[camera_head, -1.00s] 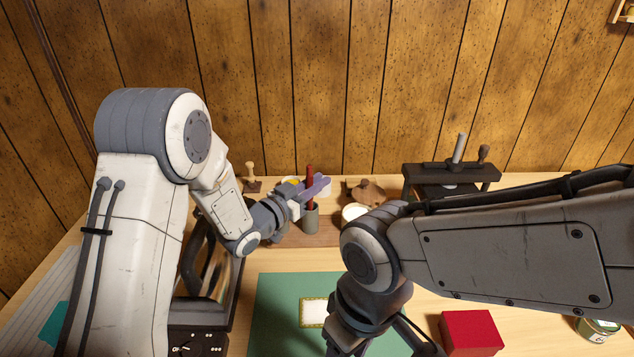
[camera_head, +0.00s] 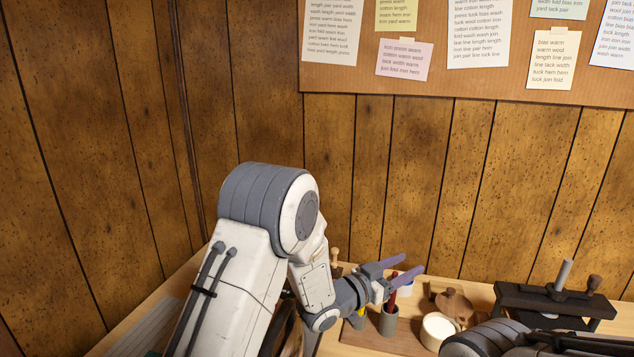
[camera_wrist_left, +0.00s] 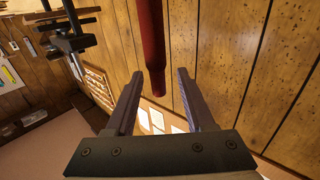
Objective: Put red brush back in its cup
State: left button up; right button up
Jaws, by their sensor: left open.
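The red brush (camera_head: 393,292) stands upright in the grey cup (camera_head: 388,322) on the table at the back. Its lower end is hidden inside the cup. My left gripper (camera_head: 408,268) is open, its two fingers spread at the height of the brush's upper part. In the left wrist view the red brush handle (camera_wrist_left: 152,45) shows between the two fingers, with a visible gap on each side. My right gripper is out of view; only part of my right arm shows at the lower right.
A white bowl (camera_head: 438,328) and a brown lidded pot (camera_head: 454,304) stand right of the cup. A dark press (camera_head: 553,306) stands at the right. The wood-panelled wall (camera_head: 420,190) rises behind.

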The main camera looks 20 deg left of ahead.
pick_arm(q)
notch_tip(320, 180, up, 7)
jog(key=p, duration=0.5)
jog(key=s+a+r+n+t+y+p, duration=0.2)
jog(key=a+r+n+y+p, duration=0.2)
jog(key=a+p, duration=0.5)
jog(key=s+a+r+n+t+y+p, duration=0.2)
jog(key=a+r+y+p, duration=0.4)
jog(key=a+p, duration=0.4)
jog(key=shift+s+a+n+t+y, duration=0.25)
jog(key=shift+s+n+y, duration=0.2)
jog(key=shift+n+y, duration=0.4)
jog(key=s+d+f+m+g+h+b, duration=0.1)
jog(key=s+d+m+g, duration=0.1)
jog(key=s+d+g, duration=0.35)
jog(key=s+d+f+m+g+h+b, duration=0.1)
jog(key=s+d+g+h, duration=0.15)
jog(key=d, duration=0.55)
jog(key=s+r+m+g+y+b, duration=0.1)
jog(key=s+g, duration=0.9)
jog(key=s, duration=1.5)
notch_tip(320, 180, up, 3)
jog(key=shift+a+f+m+y+b, duration=0.15)
jog(key=shift+a+m+y+b, duration=0.2)
jog(key=shift+m+y, duration=0.75)
